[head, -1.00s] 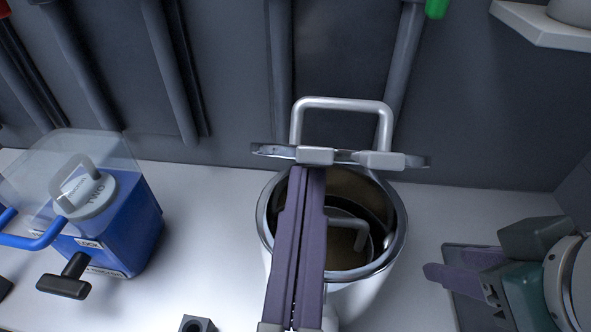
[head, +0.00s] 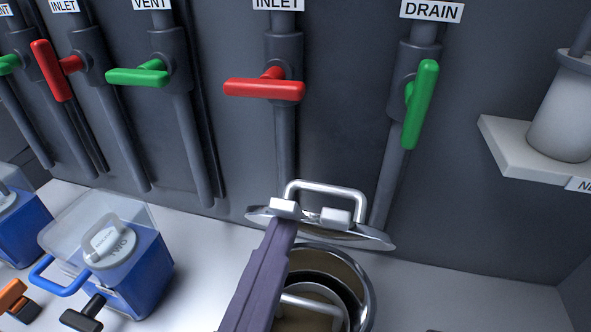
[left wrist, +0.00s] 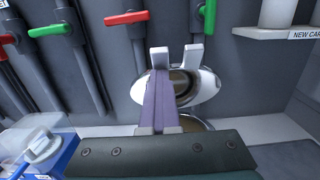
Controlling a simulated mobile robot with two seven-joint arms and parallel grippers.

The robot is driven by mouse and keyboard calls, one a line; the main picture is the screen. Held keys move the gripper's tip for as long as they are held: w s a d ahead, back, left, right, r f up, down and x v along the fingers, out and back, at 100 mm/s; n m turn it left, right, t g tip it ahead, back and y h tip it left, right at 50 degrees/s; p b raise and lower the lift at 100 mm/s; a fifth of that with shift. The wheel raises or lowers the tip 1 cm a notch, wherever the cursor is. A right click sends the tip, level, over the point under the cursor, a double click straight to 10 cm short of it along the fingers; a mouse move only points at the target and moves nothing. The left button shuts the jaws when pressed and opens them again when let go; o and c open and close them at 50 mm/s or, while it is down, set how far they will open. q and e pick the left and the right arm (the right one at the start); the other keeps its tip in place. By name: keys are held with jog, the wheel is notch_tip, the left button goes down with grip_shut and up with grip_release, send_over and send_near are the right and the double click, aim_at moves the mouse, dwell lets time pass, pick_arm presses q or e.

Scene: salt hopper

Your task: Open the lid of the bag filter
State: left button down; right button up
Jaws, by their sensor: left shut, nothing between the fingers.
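The bag filter (head: 367,290) is a round silver vessel at the bottom of the head view. Its dark inside and part of an inner wire handle show. In the left wrist view the shiny lid (left wrist: 207,88) is behind the fingers. My left gripper (head: 284,226) has its purple fingers together, empty, with tips at the lid's left part. I cannot tell whether they touch it. My right gripper is not clearly in view.
Blue boxes with clear covers (head: 140,275) stand on the white counter to the left. Red (head: 265,89) and green (head: 420,105) valve handles are on wall pipes behind. A white shelf (head: 530,150) juts out at right. Counter right of the filter looks clear.

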pick_arm(q)
notch_tip(320, 180, up, 5)
send_over(304, 187)
jog(key=s, duration=0.2)
jog(key=shift+s+a+f, duration=0.15)
jog(key=shift+s+a, duration=0.05)
jog(key=shift+a, duration=0.2)
jog(key=shift+x, duration=1.3)
pick_arm(e)
jog(key=shift+r, duration=0.3)
pick_arm(q)
jog(key=shift+s, duration=0.1)
